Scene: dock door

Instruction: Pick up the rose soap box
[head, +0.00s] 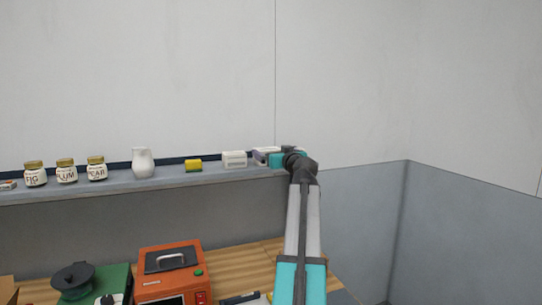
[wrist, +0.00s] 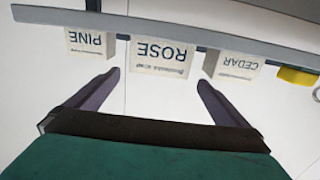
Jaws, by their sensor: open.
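The rose soap box (wrist: 161,56) is a pale box with dark ROSE lettering, near the top middle of the wrist view. It stands between the cedar box (wrist: 234,66) and the pine box (wrist: 90,41), with a gap on each side. My gripper (wrist: 160,78) is open and empty, its two purple fingers pointing at the rose box, one towards each side. The fingertips appear short of the box or just at its near edge; I cannot tell exactly. In the head view my gripper (head: 262,158) is at the shelf's right part and hides most of the rose box.
The space above the shelf is clear.

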